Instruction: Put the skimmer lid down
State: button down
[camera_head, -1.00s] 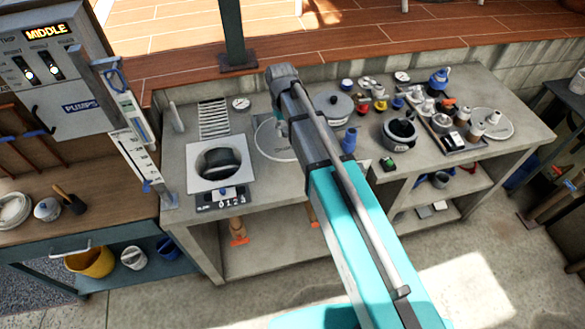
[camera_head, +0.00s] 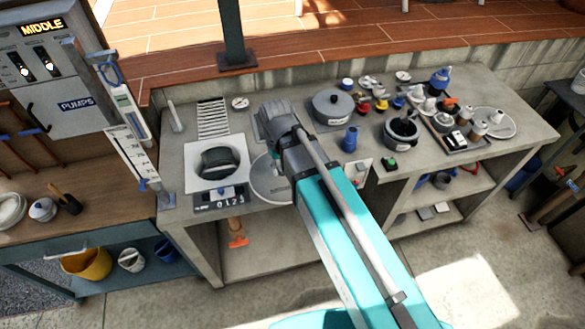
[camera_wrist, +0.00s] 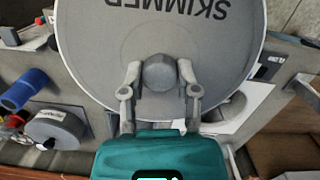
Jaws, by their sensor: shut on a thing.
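The skimmer lid (camera_wrist: 100,45) is a round grey disc marked SKIMMER with a knob in its middle. My gripper (camera_wrist: 160,75) is shut on that knob. In the head view the lid (camera_head: 268,184) shows beside my arm, over the front of the grey counter; my arm hides its right part and my gripper. I cannot tell whether the lid touches the counter. The white square plate with a dark round well (camera_head: 217,183) is just left of the lid.
A grey lidded pot (camera_head: 333,106) and a blue bottle (camera_head: 350,139) stand right of my arm. A dark pot (camera_head: 402,128) and several small parts crowd the counter's right side. A counter display (camera_head: 220,201) sits before the white plate. A gauge (camera_head: 240,102) lies behind.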

jog(key=w+f+b, duration=0.1)
jog(key=w, duration=0.2)
jog(key=w+f+b, duration=0.2)
jog(key=w, duration=0.1)
jog(key=w+f+b, duration=0.1)
jog(key=w, duration=0.2)
jog(key=shift+d+f, duration=0.15)
jog(key=shift+d, duration=0.2)
jog(key=w+f+b, duration=0.1)
jog(key=f+b, duration=0.1)
jog(key=w+f+b, duration=0.2)
jog(key=shift+w+d, duration=0.15)
jog(key=shift+d, duration=0.05)
jog(key=shift+w+d+f+b, duration=0.1)
jog(key=shift+w+f+b, duration=0.35)
jog(key=shift+b, duration=0.1)
jog(key=shift+w+f+b, duration=0.35)
jog(key=shift+f+b, duration=0.05)
jog(key=shift+b, duration=0.1)
jog(key=shift+f+b, duration=1.5)
jog(key=shift+f, duration=0.05)
jog(key=shift+c, duration=1.8)
grip_release()
jog(key=shift+f, duration=0.1)
